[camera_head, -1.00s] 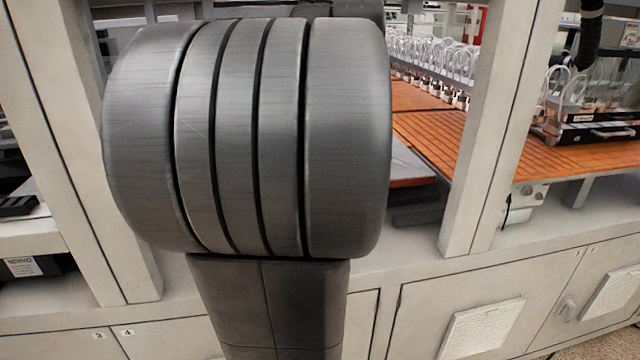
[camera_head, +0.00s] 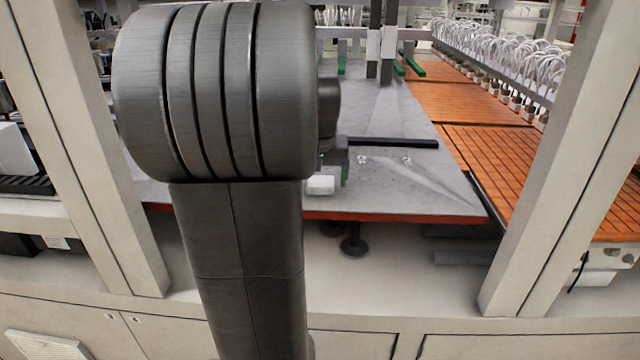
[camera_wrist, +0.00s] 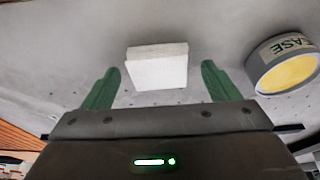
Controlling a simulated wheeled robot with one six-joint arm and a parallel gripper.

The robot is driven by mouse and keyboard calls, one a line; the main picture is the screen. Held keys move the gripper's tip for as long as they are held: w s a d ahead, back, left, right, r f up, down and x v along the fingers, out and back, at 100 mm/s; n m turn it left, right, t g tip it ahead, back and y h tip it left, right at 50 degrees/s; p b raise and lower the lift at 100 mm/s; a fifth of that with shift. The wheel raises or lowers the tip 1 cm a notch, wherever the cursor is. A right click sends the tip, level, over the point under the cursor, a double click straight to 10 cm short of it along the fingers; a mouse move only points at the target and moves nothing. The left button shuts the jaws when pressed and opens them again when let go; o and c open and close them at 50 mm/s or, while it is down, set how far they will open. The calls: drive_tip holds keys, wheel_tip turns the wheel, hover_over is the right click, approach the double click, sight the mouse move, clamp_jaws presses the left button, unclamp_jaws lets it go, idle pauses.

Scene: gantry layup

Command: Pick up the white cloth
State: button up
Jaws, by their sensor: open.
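The white cloth (camera_wrist: 157,66) looks like a small folded block lying on the grey table surface. In the wrist view it is ahead of my gripper (camera_wrist: 160,68), in line with the gap between the two green fingers. The fingers are spread apart with nothing between them that I can tell is held. In the head view a small white piece (camera_head: 320,185), apparently the cloth, shows near the front edge of the table, just below my gripper (camera_head: 335,172). My arm hides part of the gripper there.
The grey table (camera_head: 420,190) has an orange-red front edge. A round tin with a yellow top (camera_wrist: 288,72) stands right of the cloth in the wrist view. A black bar (camera_head: 392,142) lies on the table. Pale frame posts (camera_head: 545,150) stand on both sides. Orange slatted panels (camera_head: 470,103) are at right.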

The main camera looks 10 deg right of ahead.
sight(320, 182)
drive_tip(key=c, duration=1.1)
drive_tip(key=shift+o, duration=0.2)
wheel_tip(320, 182, up, 10)
drive_tip(key=o, duration=0.4)
drive_tip(key=c, duration=0.3)
